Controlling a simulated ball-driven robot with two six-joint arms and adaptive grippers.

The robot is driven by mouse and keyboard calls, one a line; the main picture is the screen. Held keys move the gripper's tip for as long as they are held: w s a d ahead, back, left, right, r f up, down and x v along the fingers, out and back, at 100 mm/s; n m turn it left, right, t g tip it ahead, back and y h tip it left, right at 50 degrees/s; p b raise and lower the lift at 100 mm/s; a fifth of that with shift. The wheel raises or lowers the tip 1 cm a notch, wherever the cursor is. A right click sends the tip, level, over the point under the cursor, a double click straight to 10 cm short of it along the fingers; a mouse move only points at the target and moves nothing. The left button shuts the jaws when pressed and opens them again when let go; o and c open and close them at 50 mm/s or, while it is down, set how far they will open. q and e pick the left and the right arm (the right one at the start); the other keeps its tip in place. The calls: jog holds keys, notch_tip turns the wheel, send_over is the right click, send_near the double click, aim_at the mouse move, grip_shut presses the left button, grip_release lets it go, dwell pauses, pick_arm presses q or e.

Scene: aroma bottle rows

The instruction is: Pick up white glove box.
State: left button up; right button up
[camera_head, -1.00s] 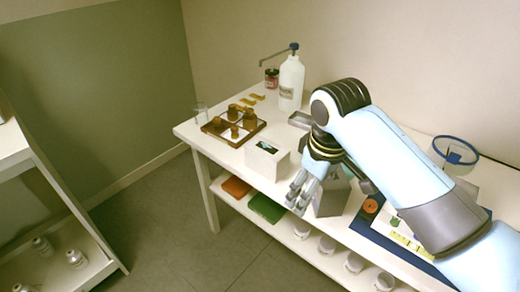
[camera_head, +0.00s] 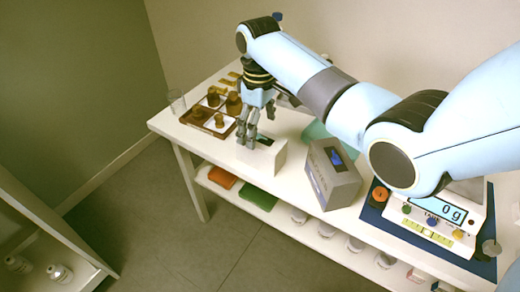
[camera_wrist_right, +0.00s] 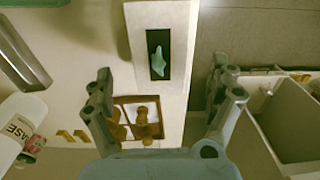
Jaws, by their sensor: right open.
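The white glove box (camera_head: 268,158) stands near the front edge of the white table, with a dark slot in its top. In the right wrist view the white glove box (camera_wrist_right: 161,14) shows a greenish glove in the slot. My right gripper (camera_head: 247,138) is open and points down, just above and beside the left end of the box in the head view. In the right wrist view my right gripper (camera_wrist_right: 165,82) has its two fingers spread with nothing between them, and the box lies ahead of them. My left gripper is in neither view.
A wooden tray (camera_head: 190,121) with brown bottles stands close left of the gripper. A grey box (camera_head: 333,175) stands to the right, then a scale (camera_head: 445,212) reading 0 g. A pump bottle (camera_wrist_right: 15,125) shows in the wrist view. Lower shelf boards hold orange and green items.

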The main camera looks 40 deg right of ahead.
aim_at(261, 139)
jog(key=f, duration=0.4)
jog(key=shift+s+d+f, duration=0.15)
jog(key=shift+s+f, duration=0.1)
jog(key=shift+f, duration=0.45)
jog(key=shift+c, duration=0.2)
jog(key=c, duration=0.5)
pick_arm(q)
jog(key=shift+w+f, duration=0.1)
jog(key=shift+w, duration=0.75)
pick_arm(e)
jog(key=shift+r, duration=0.1)
jog(key=c, duration=0.9)
